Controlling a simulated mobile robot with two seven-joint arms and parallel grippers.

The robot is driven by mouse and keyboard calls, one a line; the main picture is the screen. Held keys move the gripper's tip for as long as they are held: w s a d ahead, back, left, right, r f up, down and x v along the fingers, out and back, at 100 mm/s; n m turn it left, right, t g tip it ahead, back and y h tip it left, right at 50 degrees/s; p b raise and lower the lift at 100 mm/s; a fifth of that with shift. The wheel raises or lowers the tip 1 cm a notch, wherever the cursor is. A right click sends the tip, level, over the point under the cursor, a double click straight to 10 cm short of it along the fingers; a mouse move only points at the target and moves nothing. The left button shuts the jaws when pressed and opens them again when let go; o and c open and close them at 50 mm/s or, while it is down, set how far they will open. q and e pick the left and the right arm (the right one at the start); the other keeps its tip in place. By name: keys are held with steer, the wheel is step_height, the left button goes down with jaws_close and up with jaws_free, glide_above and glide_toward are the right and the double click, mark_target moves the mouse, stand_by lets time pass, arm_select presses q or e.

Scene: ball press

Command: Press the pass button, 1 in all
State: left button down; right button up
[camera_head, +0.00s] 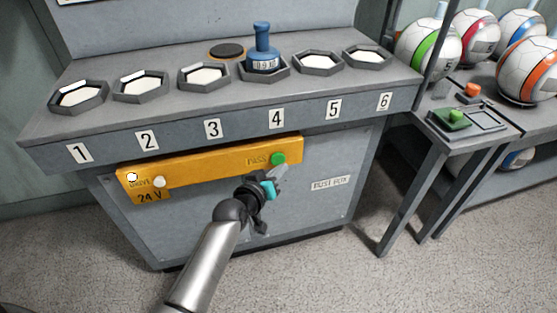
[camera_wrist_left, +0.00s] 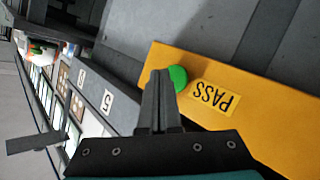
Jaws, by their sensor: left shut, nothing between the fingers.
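The green pass button (camera_head: 278,159) sits at the right end of a yellow panel (camera_head: 215,168) on the front of the grey machine, beside the word PASS. My left gripper (camera_head: 279,174) is shut and empty, with its fingertips at or just in front of the button. In the left wrist view the green button (camera_wrist_left: 178,78) shows right beside the tips of the shut fingers (camera_wrist_left: 160,80). I cannot tell whether they touch it. My right gripper is not in view.
A white button (camera_head: 159,182) is at the panel's left end. Above, the bench has numbered hexagonal holders, and a blue weight (camera_head: 262,50) stands at number 4.

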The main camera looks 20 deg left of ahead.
stand_by(0.4)
arm_select(q)
steer(key=shift+w+a, duration=0.25)
steer(key=shift+w, duration=0.1)
steer(key=shift+w+a, duration=0.3)
steer(key=shift+w, duration=0.1)
stand_by(0.7)
stand_by(0.3)
steer(key=shift+s+d+p, duration=0.45)
steer(key=shift+s+d, duration=0.05)
steer(key=shift+s, duration=0.25)
